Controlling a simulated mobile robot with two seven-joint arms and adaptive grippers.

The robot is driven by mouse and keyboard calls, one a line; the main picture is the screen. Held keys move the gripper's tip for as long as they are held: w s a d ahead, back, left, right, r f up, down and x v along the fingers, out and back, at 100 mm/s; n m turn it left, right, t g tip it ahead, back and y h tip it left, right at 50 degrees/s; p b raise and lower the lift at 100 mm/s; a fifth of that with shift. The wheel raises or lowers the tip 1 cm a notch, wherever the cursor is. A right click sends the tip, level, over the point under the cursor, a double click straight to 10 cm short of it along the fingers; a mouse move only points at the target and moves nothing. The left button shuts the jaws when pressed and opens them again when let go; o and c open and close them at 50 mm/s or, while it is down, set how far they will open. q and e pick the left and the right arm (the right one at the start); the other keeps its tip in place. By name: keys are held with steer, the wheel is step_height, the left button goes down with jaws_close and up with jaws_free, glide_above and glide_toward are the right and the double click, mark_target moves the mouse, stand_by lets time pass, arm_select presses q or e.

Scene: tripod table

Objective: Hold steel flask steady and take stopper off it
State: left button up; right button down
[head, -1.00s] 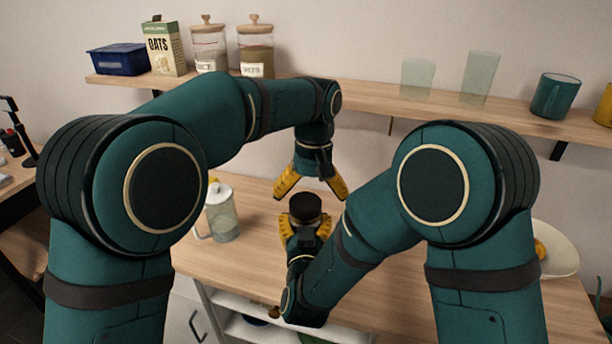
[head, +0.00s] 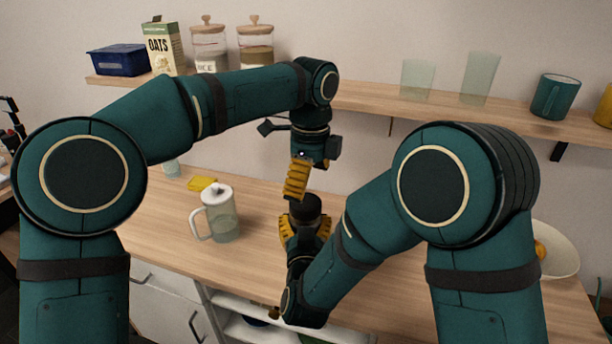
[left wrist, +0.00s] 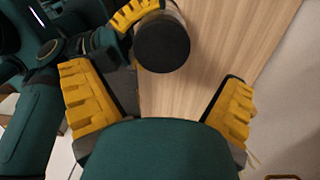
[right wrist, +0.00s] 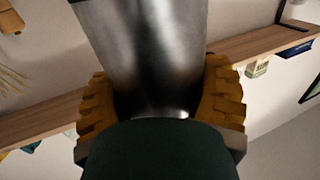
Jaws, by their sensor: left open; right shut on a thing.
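The steel flask (right wrist: 150,45) stands in the grip of my right gripper (head: 304,232), whose yellow fingers close around its body; in the right wrist view its shiny metal fills the space between them. The black round stopper (head: 306,206) is on top of the flask; it also shows in the left wrist view (left wrist: 162,46). My left gripper (head: 297,180) is open and empty, pointing down just above the stopper. In the left wrist view its fingers are spread wide, and the stopper lies beyond them, toward the top. Most of the flask is hidden in the head view.
A glass pitcher with a white lid (head: 218,212) stands left of the flask, with a yellow item (head: 202,184) behind it. A wall shelf (head: 380,96) with jars, glasses and a teal mug (head: 555,97) runs behind. A pale bowl (head: 556,250) is at the right.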

mark_target(305, 201)
arm_select(q)
steer(key=m, duration=0.1)
steer(key=r+m, duration=0.1)
steer(key=shift+w+a+m, duration=0.1)
steer(key=shift+a+m, duration=0.15)
steer(key=shift+m, duration=0.15)
steer(key=shift+f, duration=4)
steer(key=c, duration=1.3)
steer(key=shift+o, duration=0.2)
steer(key=shift+r+n, duration=0.1)
steer(key=shift+n, duration=1.4)
